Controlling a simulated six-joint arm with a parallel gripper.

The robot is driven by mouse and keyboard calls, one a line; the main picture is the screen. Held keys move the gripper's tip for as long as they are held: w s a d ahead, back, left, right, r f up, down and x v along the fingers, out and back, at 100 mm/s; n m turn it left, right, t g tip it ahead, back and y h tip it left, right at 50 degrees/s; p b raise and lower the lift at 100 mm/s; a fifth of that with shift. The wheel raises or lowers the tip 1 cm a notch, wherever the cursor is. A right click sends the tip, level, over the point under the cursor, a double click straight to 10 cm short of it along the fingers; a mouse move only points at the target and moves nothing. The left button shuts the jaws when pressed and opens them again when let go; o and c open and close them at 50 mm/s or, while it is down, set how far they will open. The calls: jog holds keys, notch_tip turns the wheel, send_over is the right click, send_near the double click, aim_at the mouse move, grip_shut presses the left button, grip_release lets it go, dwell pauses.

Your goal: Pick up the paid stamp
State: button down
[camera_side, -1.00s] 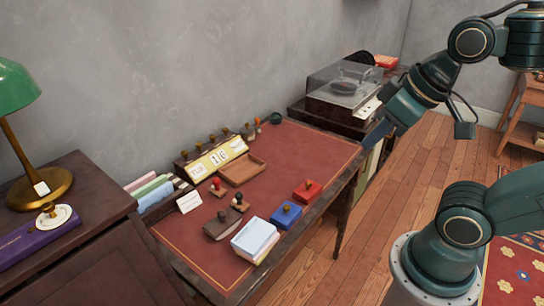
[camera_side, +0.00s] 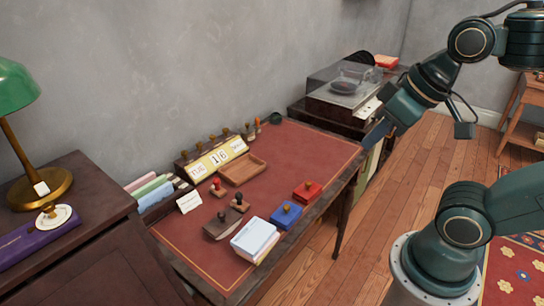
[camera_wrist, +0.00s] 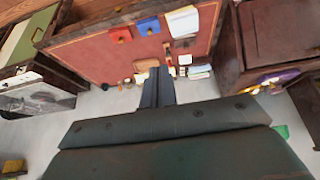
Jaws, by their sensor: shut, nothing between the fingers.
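Several hand stamps show in the side view; I cannot read which is the paid stamp. A red-based stamp (camera_side: 218,190) and a dark-handled stamp (camera_side: 239,204) stand on the desk's red top (camera_side: 300,150). More stamps stand in a row behind the calendar (camera_side: 215,159), and a small group stands by its right end. My gripper (camera_side: 369,141) is shut and empty, above and beyond the desk's right edge near the record player. In the wrist view its closed fingers (camera_wrist: 158,72) point toward the desk, covering part of it; the stamps there are tiny.
A blue pad (camera_side: 286,214), a red pad (camera_side: 307,191) and a paper stack (camera_side: 254,239) line the front edge. A wooden tray (camera_side: 243,170) sits before the calendar. A record player (camera_side: 343,88) stands at the back. The desk's right half is mostly clear.

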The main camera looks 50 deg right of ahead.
jog(key=c, duration=0.7)
grip_release()
jog(key=shift+w, duration=0.1)
jog(key=w+f+n+g+y, duration=0.15)
jog(key=w+n, duration=0.35)
jog(key=w, duration=2)
jog(key=w+d+f+n+y, duration=0.1)
jog(key=w+d+f+n, duration=0.1)
jog(key=w+f, duration=0.6)
jog(key=w+d+f+n, duration=0.1)
jog(key=w+f, duration=0.7)
jog(key=f, duration=0.4)
jog(key=shift+w+d+f+n+g+y, duration=0.15)
jog(key=shift+w+d+n+g+y, duration=0.2)
jog(key=shift+n, duration=0.05)
